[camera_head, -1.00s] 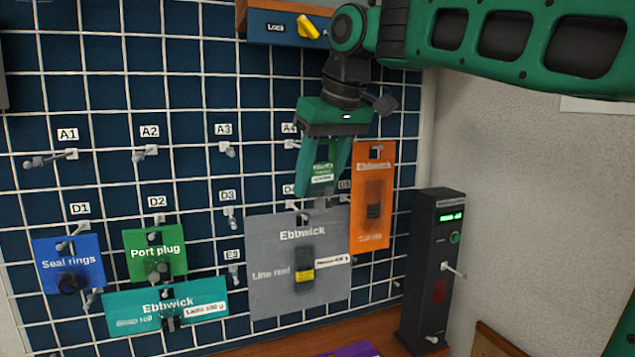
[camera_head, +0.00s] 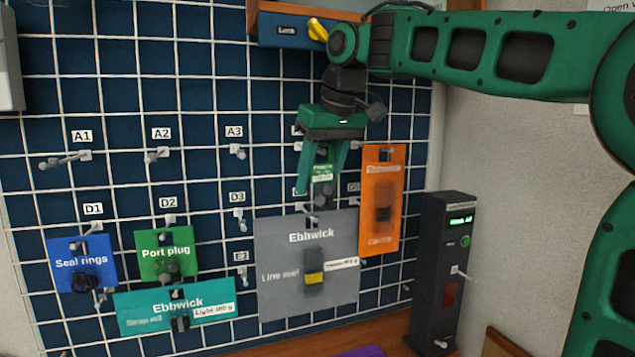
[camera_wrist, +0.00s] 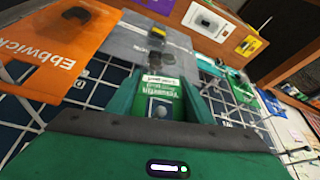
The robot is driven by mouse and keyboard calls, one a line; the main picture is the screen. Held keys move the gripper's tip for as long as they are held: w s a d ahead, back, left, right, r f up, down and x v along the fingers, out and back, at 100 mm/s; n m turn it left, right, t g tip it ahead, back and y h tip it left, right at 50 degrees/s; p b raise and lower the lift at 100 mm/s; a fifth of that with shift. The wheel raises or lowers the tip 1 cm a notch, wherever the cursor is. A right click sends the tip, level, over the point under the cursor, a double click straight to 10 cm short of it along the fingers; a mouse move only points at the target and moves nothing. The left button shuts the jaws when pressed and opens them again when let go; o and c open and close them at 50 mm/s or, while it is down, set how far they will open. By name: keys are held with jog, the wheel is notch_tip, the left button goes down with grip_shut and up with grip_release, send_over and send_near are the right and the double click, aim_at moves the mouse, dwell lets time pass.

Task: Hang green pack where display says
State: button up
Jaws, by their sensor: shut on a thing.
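My gripper (camera_head: 321,186) points down in front of the grid wall, just left of the orange pack. It is shut on a small green pack (camera_head: 323,172), held between the fingers; the pack also shows between the fingers in the wrist view (camera_wrist: 159,90). The pack is close to the wall under a partly covered label in the A row, above the grey Ebbwick pack. I cannot tell whether it touches a hook. A dark upright device (camera_head: 445,275) at the right has a lit green display (camera_head: 461,221); its text is too small to read surely.
Hooks A1 (camera_head: 65,160), A2 (camera_head: 157,155), A3 (camera_head: 238,152) and D3 (camera_head: 240,220) are bare. Blue (camera_head: 82,264), green Port plug (camera_head: 166,253), teal (camera_head: 175,308), grey (camera_head: 306,265) and orange (camera_head: 381,205) packs hang. A blue drawer unit (camera_head: 280,30) juts out above.

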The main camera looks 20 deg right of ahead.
jog(key=shift+w+f, duration=0.2)
jog(key=shift+w, duration=0.3)
jog(key=shift+w+f, duration=0.15)
jog(key=shift+w, duration=0.3)
jog(key=shift+w, duration=0.1)
jog(key=o, duration=1.2)
jog(key=shift+o, duration=0.2)
